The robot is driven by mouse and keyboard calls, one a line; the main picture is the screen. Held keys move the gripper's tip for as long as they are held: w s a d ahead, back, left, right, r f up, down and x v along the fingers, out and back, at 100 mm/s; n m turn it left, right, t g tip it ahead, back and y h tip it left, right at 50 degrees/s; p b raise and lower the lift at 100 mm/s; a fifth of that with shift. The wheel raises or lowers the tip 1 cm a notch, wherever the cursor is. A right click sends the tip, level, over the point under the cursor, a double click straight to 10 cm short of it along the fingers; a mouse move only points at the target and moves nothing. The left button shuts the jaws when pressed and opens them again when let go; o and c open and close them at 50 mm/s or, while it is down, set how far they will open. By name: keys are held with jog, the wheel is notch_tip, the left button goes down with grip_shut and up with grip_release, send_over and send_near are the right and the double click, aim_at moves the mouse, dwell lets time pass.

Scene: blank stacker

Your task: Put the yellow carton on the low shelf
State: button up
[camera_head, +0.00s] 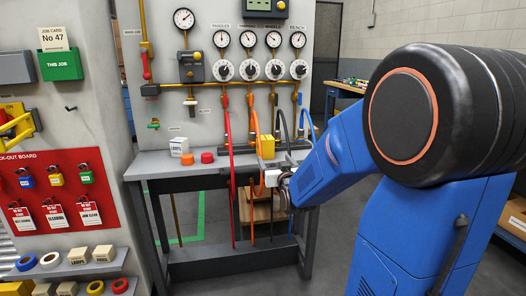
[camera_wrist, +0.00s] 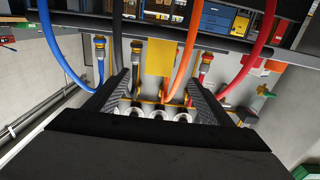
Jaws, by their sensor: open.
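The yellow carton (camera_head: 267,147) stands on the grey workbench top, behind the hanging hoses in the head view. In the wrist view the yellow carton (camera_wrist: 159,58) shows upright in the picture, centred ahead of the gap between my fingers. My gripper (camera_wrist: 158,84) is open, with a dark finger on each side and nothing seen held. In the head view my gripper (camera_head: 284,182) is near the bench's front edge, below and right of the carton, and its fingertips are hard to make out. The low shelf (camera_head: 225,264) is a dark board between the bench legs.
Red, orange, dark and blue hoses hang from the gauge panel across the bench front, close to my gripper. A wooden crate (camera_head: 258,208) shows beneath the bench, partly hidden.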

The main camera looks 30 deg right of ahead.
aim_at(265, 145)
jog(key=x, duration=1.7)
jog(key=shift+f, duration=0.15)
jog(key=shift+c, duration=0.3)
